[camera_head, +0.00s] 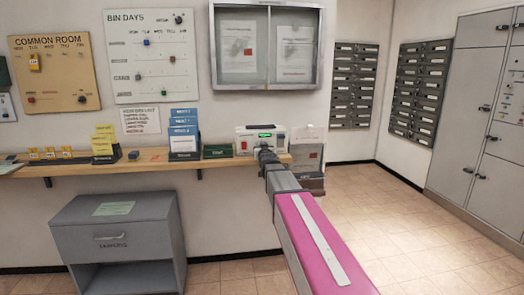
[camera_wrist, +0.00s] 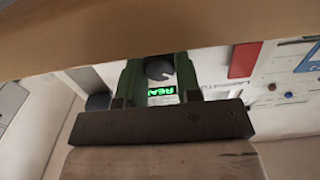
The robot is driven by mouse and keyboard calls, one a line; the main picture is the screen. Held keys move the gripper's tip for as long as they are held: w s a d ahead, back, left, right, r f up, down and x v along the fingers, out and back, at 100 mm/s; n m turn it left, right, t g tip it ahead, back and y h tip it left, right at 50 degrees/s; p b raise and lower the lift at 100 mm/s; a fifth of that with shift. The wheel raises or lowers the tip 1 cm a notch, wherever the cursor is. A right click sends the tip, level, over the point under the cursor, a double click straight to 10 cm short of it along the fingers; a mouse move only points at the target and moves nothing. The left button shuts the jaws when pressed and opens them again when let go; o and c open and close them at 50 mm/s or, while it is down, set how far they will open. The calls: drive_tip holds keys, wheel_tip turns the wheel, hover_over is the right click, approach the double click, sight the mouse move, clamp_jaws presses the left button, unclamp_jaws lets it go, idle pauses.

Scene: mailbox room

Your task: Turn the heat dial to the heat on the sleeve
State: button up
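A white machine (camera_head: 259,136) with a lit green display stands at the right end of the wooden shelf. In the wrist view a round dark grey dial (camera_wrist: 158,69) with a pale pointer line shows beside the green display (camera_wrist: 162,91), which reads upside down. My gripper (camera_head: 264,154) is in front of the machine. In the wrist view my gripper (camera_wrist: 159,72) is open, with one green finger on each side of the dial; I cannot tell whether they touch it. No heat marking on a sleeve can be read.
The wooden shelf (camera_head: 90,165) carries blue leaflets (camera_head: 184,128), yellow cards (camera_head: 103,138) and small yellow items. A clear holder (camera_head: 308,145) stands right of the machine. A grey cabinet (camera_head: 118,240) is below the shelf. The tiled floor (camera_head: 400,250) at right is free.

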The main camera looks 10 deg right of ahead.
drive_tip(key=shift+m, duration=0.3)
drive_tip(key=m, duration=0.4)
drive_tip(key=shift+m, duration=0.3)
drive_tip(key=shift+d+m, duration=0.1)
drive_tip(key=shift+m, duration=2.2)
drive_tip(key=o, duration=0.9)
drive_tip(key=s, duration=1.1)
